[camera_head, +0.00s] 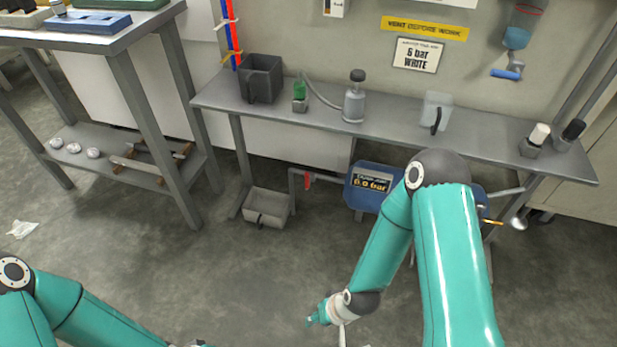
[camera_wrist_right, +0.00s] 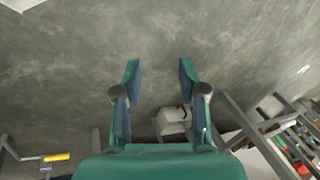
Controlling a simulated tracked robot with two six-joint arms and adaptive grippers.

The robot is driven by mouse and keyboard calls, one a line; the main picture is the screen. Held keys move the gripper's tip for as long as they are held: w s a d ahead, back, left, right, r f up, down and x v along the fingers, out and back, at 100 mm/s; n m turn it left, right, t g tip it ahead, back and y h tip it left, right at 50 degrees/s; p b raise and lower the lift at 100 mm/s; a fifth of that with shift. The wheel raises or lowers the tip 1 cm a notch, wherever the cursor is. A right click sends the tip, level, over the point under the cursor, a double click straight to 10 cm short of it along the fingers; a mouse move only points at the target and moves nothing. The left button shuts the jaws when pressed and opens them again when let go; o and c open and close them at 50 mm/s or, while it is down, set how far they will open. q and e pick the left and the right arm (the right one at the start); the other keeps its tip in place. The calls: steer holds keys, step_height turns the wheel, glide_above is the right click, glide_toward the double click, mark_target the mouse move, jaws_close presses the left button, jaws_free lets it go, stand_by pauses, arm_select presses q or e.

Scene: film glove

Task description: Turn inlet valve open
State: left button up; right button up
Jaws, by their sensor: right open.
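Under the bench, a grey pipe carries a red lever (camera_head: 307,180), left of a blue tank (camera_head: 362,199) labelled 6.0 bar. A yellow-tipped handle (camera_head: 492,222) sticks out at the tank's right. A blue handle (camera_head: 506,74) hangs below the wall unit. I cannot tell which is the inlet valve. The right wrist view shows a yellow handle (camera_wrist_right: 57,157) on a pipe at lower left. My right gripper (camera_head: 314,321) is low over the floor in front of the bench, apart from all of these. Its fingers (camera_wrist_right: 158,68) are open and empty. My left gripper is out of view.
A grey bin (camera_head: 267,207) stands on the floor under the bench (camera_head: 330,122). The bench holds a dark box (camera_head: 262,79), a bottle (camera_head: 354,97) and a clear jug (camera_head: 437,112). A table (camera_head: 120,40) stands at left. The floor before the bench is clear.

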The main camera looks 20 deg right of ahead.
steer(key=w+f+t+h+p, duration=0.1)
steer(key=w+t, duration=0.3)
steer(key=w, duration=0.7)
steer(key=m+t+h+p, duration=0.2)
steer(key=t+h+p, duration=0.1)
steer(key=t+h, duration=0.7)
glide_toward(307, 180)
steer(key=shift+t+y, duration=0.3)
steer(key=b+x, duration=0.6)
steer(key=x, duration=0.3)
steer(key=shift+d+f, duration=0.2)
steer(key=shift+d, duration=0.05)
steer(key=shift+b+x, duration=0.3)
steer(key=shift+x, duration=0.45)
steer(key=shift+r, duration=0.15)
steer(key=shift+c, duration=0.3)
jaws_close()
